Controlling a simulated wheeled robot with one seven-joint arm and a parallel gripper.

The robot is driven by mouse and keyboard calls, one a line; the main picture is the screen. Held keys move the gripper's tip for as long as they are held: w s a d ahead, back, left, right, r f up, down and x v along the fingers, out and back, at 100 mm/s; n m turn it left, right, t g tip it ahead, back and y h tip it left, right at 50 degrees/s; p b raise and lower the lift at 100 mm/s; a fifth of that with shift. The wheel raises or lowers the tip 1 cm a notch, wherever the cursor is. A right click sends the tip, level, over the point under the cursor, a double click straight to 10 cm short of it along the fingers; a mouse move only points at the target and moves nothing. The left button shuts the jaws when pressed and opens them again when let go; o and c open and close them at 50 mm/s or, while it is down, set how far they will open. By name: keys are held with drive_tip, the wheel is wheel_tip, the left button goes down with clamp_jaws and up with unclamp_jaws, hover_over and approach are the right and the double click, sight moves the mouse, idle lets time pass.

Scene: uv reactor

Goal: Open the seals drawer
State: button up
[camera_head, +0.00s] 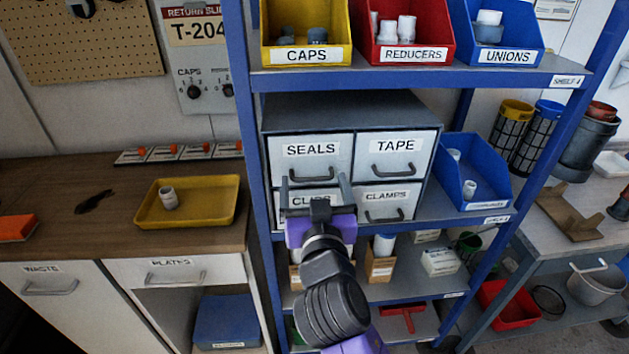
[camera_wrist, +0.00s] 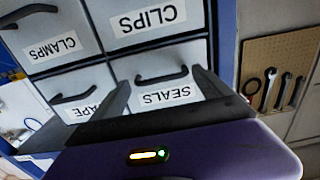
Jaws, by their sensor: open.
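The seals drawer (camera_head: 310,150) is the upper left of the small drawers in a grey cabinet on the middle shelf, and it is shut. Its dark bar handle (camera_head: 311,178) is below the label. My gripper (camera_head: 315,182) is open in front of it, one finger on each side of the handle. In the wrist view, turned upside down, the seals drawer (camera_wrist: 180,103) and its handle (camera_wrist: 161,76) appear between my spread fingers (camera_wrist: 158,82). I cannot tell how deep the fingertips are relative to the handle.
The tape drawer (camera_head: 395,147), clamps drawer (camera_head: 398,197) and partly hidden clips drawer (camera_head: 296,198) adjoin it. A blue shelf post (camera_head: 250,150) stands close on the left. A blue bin (camera_head: 470,180) sits right of the cabinet. Bins with caps, reducers and unions line the shelf above.

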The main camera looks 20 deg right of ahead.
drive_tip(key=shift+w+d, duration=0.15)
drive_tip(key=shift+w, duration=0.25)
